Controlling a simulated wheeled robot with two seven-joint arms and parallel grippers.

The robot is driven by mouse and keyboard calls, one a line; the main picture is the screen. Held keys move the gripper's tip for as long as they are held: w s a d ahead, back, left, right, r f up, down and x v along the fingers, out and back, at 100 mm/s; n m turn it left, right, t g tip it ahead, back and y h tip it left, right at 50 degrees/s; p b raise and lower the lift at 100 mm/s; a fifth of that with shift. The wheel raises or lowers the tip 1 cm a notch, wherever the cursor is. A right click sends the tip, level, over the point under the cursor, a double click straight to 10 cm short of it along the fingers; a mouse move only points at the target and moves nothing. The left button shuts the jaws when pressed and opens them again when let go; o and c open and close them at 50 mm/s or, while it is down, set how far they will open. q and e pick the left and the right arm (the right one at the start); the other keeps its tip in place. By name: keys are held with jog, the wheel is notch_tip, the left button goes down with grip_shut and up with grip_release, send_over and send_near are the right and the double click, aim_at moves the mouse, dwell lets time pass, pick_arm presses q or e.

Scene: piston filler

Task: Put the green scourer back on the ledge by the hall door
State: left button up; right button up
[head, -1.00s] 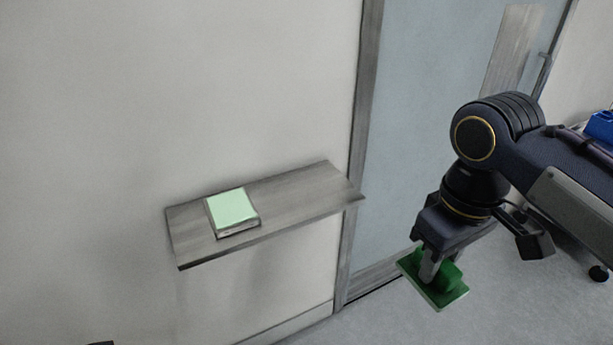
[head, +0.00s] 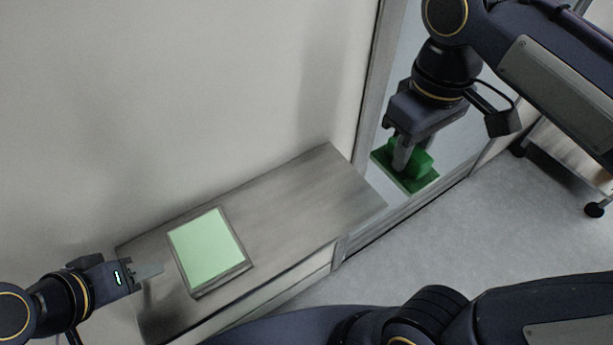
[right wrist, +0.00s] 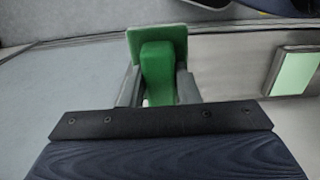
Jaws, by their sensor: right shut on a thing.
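The green scourer (head: 424,163), a flat green pad with a block-shaped grip, is held in my right gripper (head: 402,158). The right gripper is shut on its grip, and the pad hangs below, in front of the hall door (head: 403,60). The scourer also shows between the fingers in the right wrist view (right wrist: 157,70). The grey ledge (head: 310,190) is on the wall left of the door. The scourer is apart from it, beyond its right end. My left gripper (head: 150,271) is over the ledge's left end, and its finger opening is unclear.
A pale green-topped flat block (head: 208,248) lies on the left part of the ledge. The right part of the ledge is bare. A wheeled cart (head: 570,150) stands at the right, with open grey floor (head: 480,230) before it.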

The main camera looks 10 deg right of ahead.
pick_arm(q)
jog(key=shift+w+r, duration=0.1)
jog(key=shift+w, duration=0.05)
pick_arm(e)
jog(key=shift+w+a+f, duration=0.1)
jog(key=shift+w+a, duration=0.15)
jog(key=shift+a, duration=0.05)
pick_arm(q)
jog(key=shift+r+p, duration=0.65)
jog(key=shift+p, duration=0.05)
jog(key=shift+r, duration=0.15)
pick_arm(e)
jog(key=w+a+f, duration=0.1)
jog(key=a+f, duration=0.1)
jog(key=a, duration=0.1)
jog(key=w+a+f, duration=0.2)
jog(key=a+f, duration=0.1)
jog(key=a, duration=0.1)
jog(key=w+a+f, duration=0.1)
jog(key=a+f, duration=0.2)
jog(key=a, duration=0.1)
jog(key=shift+w+a+f, duration=0.15)
jog(key=shift+w, duration=0.1)
jog(key=shift+w+a+f, duration=0.15)
jog(key=shift+a+f, duration=0.2)
jog(key=shift+f, duration=0.15)
jog(key=shift+a+f, duration=0.2)
jog(key=shift+f, duration=1.55)
jog(key=o, duration=0.9)
